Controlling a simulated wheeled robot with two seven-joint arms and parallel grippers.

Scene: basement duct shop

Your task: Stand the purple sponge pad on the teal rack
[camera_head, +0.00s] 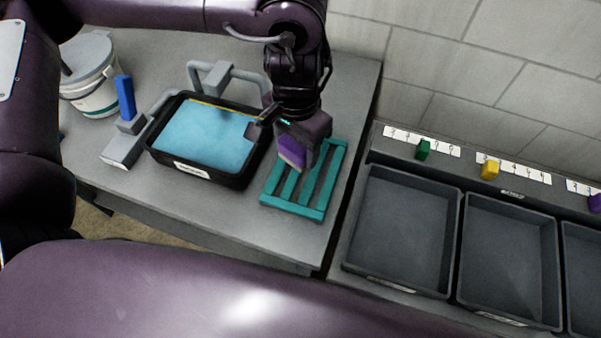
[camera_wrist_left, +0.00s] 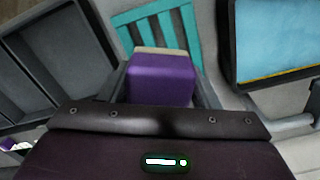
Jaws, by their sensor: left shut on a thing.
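The purple sponge pad (camera_head: 291,150) has a pale layer along one face. My left gripper (camera_head: 296,152) is shut on it and holds it at the left end of the teal rack (camera_head: 328,181), over or beside the slats in the head view. In the left wrist view the purple sponge pad (camera_wrist_left: 161,78) sits between the fingers, with the teal rack (camera_wrist_left: 158,30) beyond it. I cannot tell whether the pad touches the rack. The gripper hides part of the pad and of the rack's far end. My right gripper is not in view.
A black basin of blue water (camera_head: 161,150) stands just left of the rack. A blue-handled tool (camera_head: 126,97) and a white bucket (camera_head: 92,85) are farther left. Grey trays (camera_head: 402,283) with coloured blocks behind them lie to the right. Bare table shows in front of the rack.

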